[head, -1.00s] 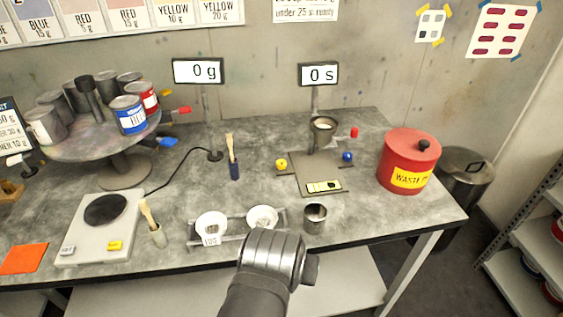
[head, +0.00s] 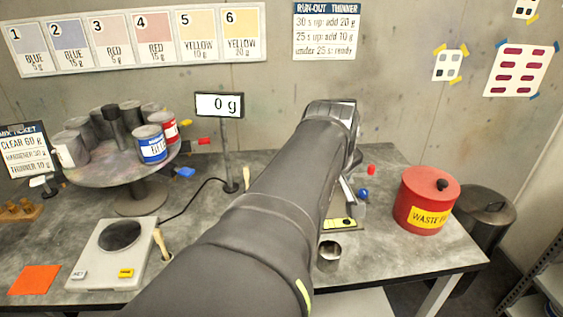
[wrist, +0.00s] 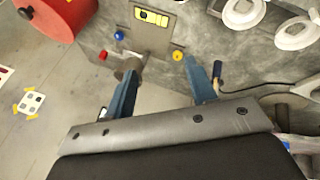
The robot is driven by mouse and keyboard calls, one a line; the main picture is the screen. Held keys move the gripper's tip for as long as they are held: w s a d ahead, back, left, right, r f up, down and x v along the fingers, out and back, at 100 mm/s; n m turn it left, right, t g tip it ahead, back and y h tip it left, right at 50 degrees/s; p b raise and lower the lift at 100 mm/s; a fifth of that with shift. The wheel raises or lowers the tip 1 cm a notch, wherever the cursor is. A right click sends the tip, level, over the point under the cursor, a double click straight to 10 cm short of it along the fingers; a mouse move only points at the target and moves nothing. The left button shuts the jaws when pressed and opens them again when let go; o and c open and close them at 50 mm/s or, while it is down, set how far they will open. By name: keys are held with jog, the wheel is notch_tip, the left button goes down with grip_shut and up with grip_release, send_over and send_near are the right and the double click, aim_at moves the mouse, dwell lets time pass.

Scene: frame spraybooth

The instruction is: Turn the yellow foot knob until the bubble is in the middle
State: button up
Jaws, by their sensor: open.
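The yellow foot knob (wrist: 178,56) shows in the wrist view at a corner of the grey stand plate (wrist: 150,38); my arm hides it in the head view. The yellow bubble level (wrist: 152,17) lies on the plate, and it also shows in the head view (head: 339,224). Its marks are too small to tell where the bubble sits. My gripper (wrist: 160,78) is open and empty above the stand. In the wrist view the knob appears between the fingertips, close beside the right finger; I see no grip on it.
The blue knob (head: 363,195) and red knob (head: 371,170) are at other corners. A metal cup (wrist: 129,66) on the stand appears near the left finger. A loose metal cup (head: 329,255) stands in front. The red waste can (head: 427,190) is at the right.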

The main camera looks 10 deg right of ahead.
jog(key=w+a+f+n+g+y, duration=0.1)
jog(key=w+f+n+g, duration=0.2)
jog(key=w, duration=1)
jog(key=w+a+f+n+g+y, duration=0.15)
jog(key=w+f, duration=0.25)
jog(key=w, duration=0.9)
jog(key=shift+n+g, duration=0.45)
jog(key=f, duration=1.7)
jog(key=shift+d, duration=0.2)
jog(key=shift+w, duration=0.1)
jog(key=c, duration=1)
